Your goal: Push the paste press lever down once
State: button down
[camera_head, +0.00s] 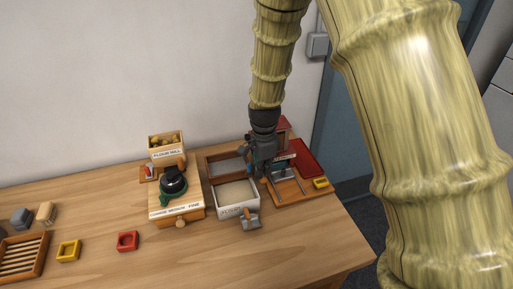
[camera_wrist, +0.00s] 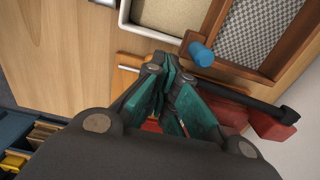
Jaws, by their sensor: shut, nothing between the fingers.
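The paste press seems to be the wooden-based device (camera_head: 288,190) at the right of the table, with a red part behind it. My gripper (camera_head: 262,174) is over its left side and hides much of it. In the wrist view my gripper (camera_wrist: 168,72) is shut, with nothing between the teal fingers. A long black bar (camera_wrist: 262,106) runs behind the fingers, and a blue cylinder (camera_wrist: 202,54) sits just beyond the tips. One of these may be the lever; I cannot tell which, nor whether the fingers touch the bar.
Left of the press are a white-fronted box of pale flour (camera_head: 236,196) and a wooden-framed mesh sieve (camera_wrist: 262,32). The flour mill (camera_head: 176,200) stands further left. A red tray (camera_head: 308,158) lies at the right. The front of the table is mostly clear.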

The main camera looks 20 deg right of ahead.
notch_tip(320, 180, up, 10)
jog(key=p, duration=0.8)
jog(key=shift+w, duration=0.45)
notch_tip(320, 180, up, 5)
jog(key=p, duration=0.4)
dwell(0.6)
